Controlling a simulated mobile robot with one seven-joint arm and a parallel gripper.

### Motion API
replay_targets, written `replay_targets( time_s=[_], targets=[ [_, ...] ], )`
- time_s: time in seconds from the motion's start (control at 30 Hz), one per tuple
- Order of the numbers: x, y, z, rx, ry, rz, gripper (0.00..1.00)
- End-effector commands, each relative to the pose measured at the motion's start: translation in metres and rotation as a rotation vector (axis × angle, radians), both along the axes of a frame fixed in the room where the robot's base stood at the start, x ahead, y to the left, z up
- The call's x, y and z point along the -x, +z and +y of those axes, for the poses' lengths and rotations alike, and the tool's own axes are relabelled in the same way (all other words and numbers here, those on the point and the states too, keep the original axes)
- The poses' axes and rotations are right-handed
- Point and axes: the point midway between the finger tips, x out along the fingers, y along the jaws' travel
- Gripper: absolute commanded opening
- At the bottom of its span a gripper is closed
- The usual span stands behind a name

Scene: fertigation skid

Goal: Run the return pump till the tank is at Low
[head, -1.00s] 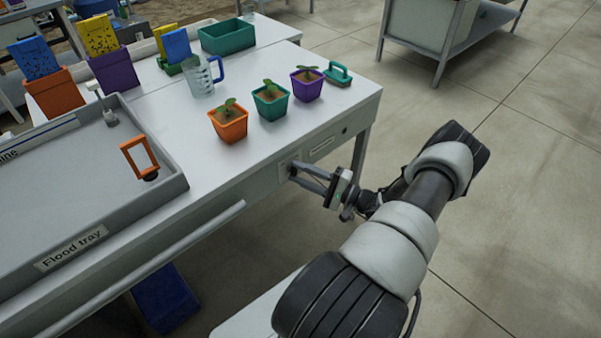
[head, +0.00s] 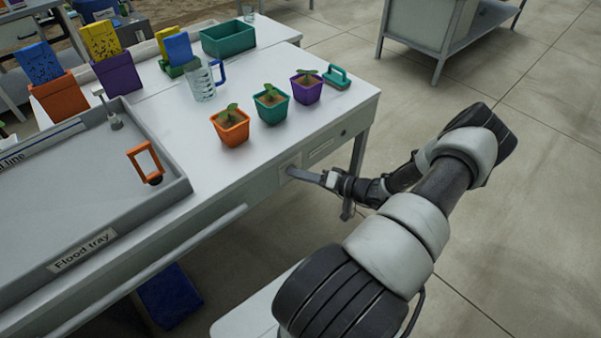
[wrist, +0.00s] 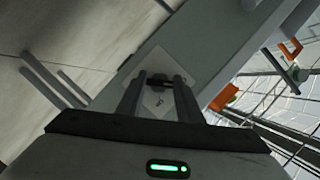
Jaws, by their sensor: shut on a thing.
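My gripper (head: 294,172) is at the front side of the white bench, below the potted seedlings. In the wrist view its two fingers (wrist: 162,80) are closed on a small dark knob (wrist: 158,79). The knob sits on a pale square plate (wrist: 157,101) with a small dark mark, and the plate looks tilted in this view. In the head view the fingers hide the knob. The flood tray (head: 85,248) lies on the bench at the left. I cannot make out a tank level or a Low mark in either view.
Orange (head: 231,132), teal (head: 271,108) and purple (head: 306,90) pots stand near the bench edge. A measuring jug (head: 203,84) is behind them. A rail (head: 190,228) runs along the bench front. Open floor lies to the right.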

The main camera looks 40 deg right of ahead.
Motion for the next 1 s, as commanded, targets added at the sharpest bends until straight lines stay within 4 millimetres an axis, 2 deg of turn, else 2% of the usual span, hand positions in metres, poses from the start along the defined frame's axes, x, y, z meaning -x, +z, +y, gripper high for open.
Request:
replay_targets(
  time_s=[0.4, 0.9, 0.93, 1.0],
  targets=[
    [0.0001, 0.0016, -0.0018, 0.161, -0.004, -0.013, 0.1],
    [-0.0001, 0.0016, -0.0019, 0.178, -0.004, -0.017, 0.1],
    [-0.0002, 0.0016, -0.0019, 0.178, -0.004, -0.017, 0.36],
    [-0.0002, 0.0016, -0.0018, 0.178, -0.004, -0.017, 0.48]
  ],
)
